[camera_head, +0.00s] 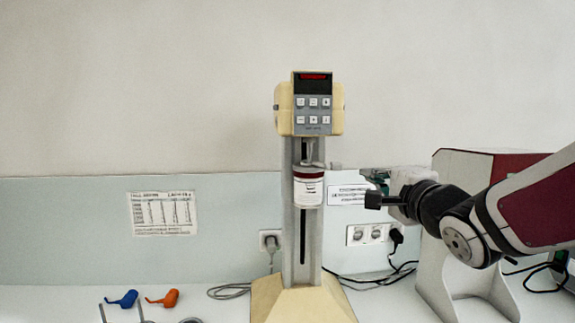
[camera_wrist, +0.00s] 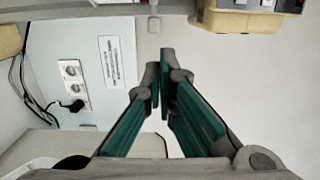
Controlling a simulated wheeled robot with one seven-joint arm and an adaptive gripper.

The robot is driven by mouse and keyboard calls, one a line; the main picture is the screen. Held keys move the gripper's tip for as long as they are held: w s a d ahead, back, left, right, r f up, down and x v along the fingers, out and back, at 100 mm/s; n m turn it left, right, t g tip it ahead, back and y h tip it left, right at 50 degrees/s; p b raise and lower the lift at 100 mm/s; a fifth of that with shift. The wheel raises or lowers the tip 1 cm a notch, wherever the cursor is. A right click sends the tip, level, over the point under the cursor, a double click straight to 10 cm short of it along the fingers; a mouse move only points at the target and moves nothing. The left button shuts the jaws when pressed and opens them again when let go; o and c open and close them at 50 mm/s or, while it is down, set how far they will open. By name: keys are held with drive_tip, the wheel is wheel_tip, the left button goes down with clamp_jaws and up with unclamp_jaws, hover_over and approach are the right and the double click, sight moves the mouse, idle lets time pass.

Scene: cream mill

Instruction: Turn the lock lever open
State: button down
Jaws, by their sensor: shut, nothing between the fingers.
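The cream mill has a cream head with a keypad (camera_head: 312,108) on a grey column (camera_head: 302,240). Below the head hangs a white jar with a dark red band (camera_head: 308,190). A small grey lever (camera_head: 335,165) sticks out to the right just above the jar; it appears to be the lock lever. My gripper (camera_head: 366,174) is to the right of it, apart from it, fingers pointing left. In the wrist view my gripper (camera_wrist: 160,72) is shut and empty, with a small grey piece (camera_wrist: 154,23) beyond its fingertips, likely the lever's end.
A grey and dark red machine (camera_head: 455,225) stands at the right, behind my arm. Wall sockets (camera_head: 367,234) and cables are behind. Blue (camera_head: 123,299) and orange (camera_head: 164,298) funnel-like things lie at the lower left.

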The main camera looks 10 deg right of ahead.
sight(319, 165)
drive_tip(key=shift+w, duration=0.1)
drive_tip(key=w+a, duration=0.1)
drive_tip(key=w, duration=0.1)
drive_tip(key=w+a, duration=0.2)
drive_tip(key=w, duration=0.1)
drive_tip(key=w+a+p, duration=0.1)
drive_tip(key=w, duration=0.2)
drive_tip(key=shift+w+a, duration=0.1)
drive_tip(key=shift+a, duration=0.25)
idle(0.3)
idle(0.4)
